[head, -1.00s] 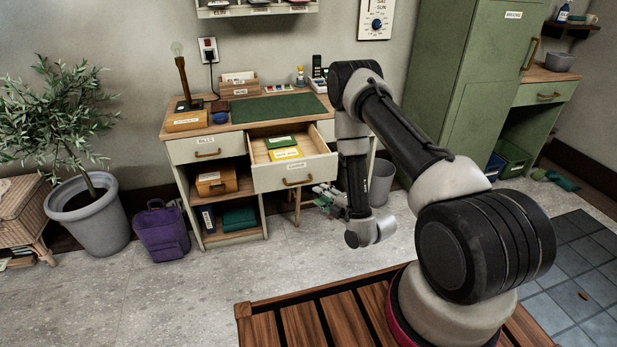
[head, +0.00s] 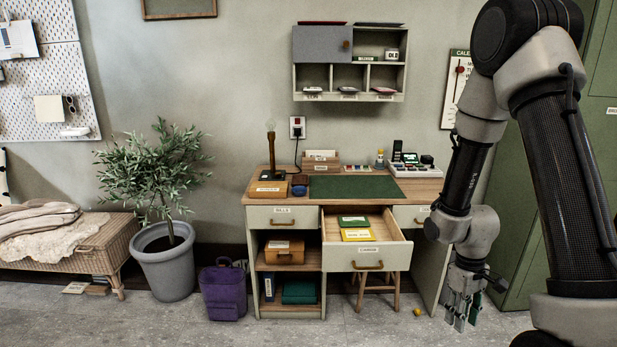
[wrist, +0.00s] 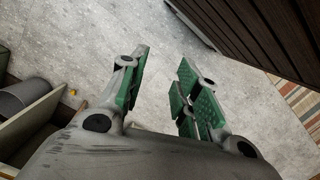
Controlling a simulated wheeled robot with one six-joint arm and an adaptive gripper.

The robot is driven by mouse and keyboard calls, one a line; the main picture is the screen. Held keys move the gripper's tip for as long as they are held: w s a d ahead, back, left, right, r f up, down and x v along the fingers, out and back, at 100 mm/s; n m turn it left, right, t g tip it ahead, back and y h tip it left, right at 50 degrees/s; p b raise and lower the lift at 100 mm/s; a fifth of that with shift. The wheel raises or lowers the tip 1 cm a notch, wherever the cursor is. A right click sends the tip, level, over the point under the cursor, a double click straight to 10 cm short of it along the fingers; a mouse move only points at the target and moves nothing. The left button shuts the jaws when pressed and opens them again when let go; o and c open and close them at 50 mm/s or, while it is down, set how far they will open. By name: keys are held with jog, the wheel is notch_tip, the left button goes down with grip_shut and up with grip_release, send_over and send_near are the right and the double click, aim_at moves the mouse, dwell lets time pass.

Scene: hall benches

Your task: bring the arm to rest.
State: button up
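My gripper (head: 463,309) hangs low at the right of the desk in the head view, its fingers pointing down towards the floor. In the wrist view my gripper (wrist: 165,92) shows its green-padded fingers spread apart, with only grey floor between them. It is open and empty. My arm rises from the lower right of the head view, bends near the top and comes down beside the desk's right side.
The desk (head: 430,190) has an open drawer (head: 365,258) holding a green and a yellow item. A purple bag (head: 223,292) and a potted plant (head: 165,262) stand left. A green cabinet (head: 597,150) is behind my arm. A small yellow ball (head: 417,311) lies on the floor.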

jog(key=s+r+m+t, duration=0.1)
jog(key=s+r, duration=0.3)
jog(key=r, duration=0.7)
jog(key=s+r+m+t, duration=0.2)
jog(key=s+r+t, duration=0.1)
jog(key=r, duration=0.7)
jog(key=s+r+m+t, duration=0.1)
jog(key=s+r, duration=0.4)
jog(key=r, duration=0.6)
jog(key=shift+s+a+r+t, duration=0.3)
jog(key=shift+s+a+t, duration=0.1)
jog(key=shift+t, duration=0.2)
